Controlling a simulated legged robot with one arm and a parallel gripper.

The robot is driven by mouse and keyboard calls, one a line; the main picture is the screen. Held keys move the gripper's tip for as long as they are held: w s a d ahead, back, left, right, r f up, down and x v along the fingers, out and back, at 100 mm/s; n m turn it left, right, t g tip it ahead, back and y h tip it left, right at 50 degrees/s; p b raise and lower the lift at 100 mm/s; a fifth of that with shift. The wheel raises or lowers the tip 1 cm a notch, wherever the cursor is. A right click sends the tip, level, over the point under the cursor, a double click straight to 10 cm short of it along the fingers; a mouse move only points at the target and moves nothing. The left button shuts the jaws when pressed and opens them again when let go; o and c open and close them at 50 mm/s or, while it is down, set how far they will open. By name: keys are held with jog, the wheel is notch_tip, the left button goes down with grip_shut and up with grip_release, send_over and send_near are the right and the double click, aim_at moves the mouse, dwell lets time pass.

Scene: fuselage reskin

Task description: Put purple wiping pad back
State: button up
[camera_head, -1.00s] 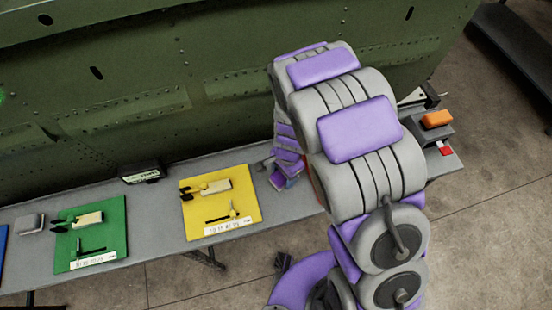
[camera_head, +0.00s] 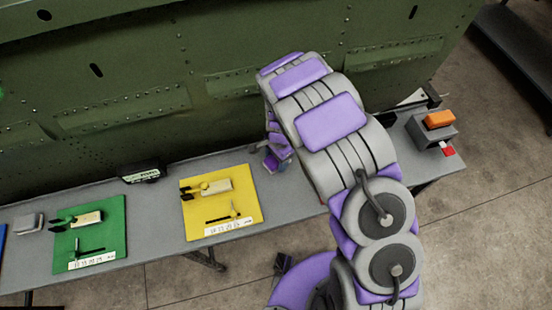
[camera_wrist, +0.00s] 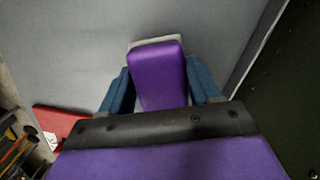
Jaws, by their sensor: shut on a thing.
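In the wrist view, the purple wiping pad (camera_wrist: 160,78) is a purple block with a pale grey strip at its far end. My gripper (camera_wrist: 162,85) is shut on it, with one blue-grey finger on each side. The grey table top (camera_wrist: 70,45) fills the view beyond the pad; I cannot tell whether the pad touches it. In the head view, my gripper (camera_head: 273,162) is over the table, just right of the yellow board (camera_head: 238,222). The pad cannot be made out clearly there.
A green board (camera_head: 110,245) with tools lies left of the yellow one. A black box (camera_head: 142,172) stands behind them. A grey block with an orange top (camera_head: 438,120) is at the table's right end. The green fuselage panel (camera_head: 200,60) rises along the back. A red item (camera_wrist: 58,120) shows lower left.

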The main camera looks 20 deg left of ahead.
jog(key=o, duration=1.1)
jog(key=r, duration=0.4)
jog(key=r+p, duration=0.1)
jog(key=r, duration=0.3)
jog(key=w+d+r, duration=0.1)
jog(key=r, duration=0.3)
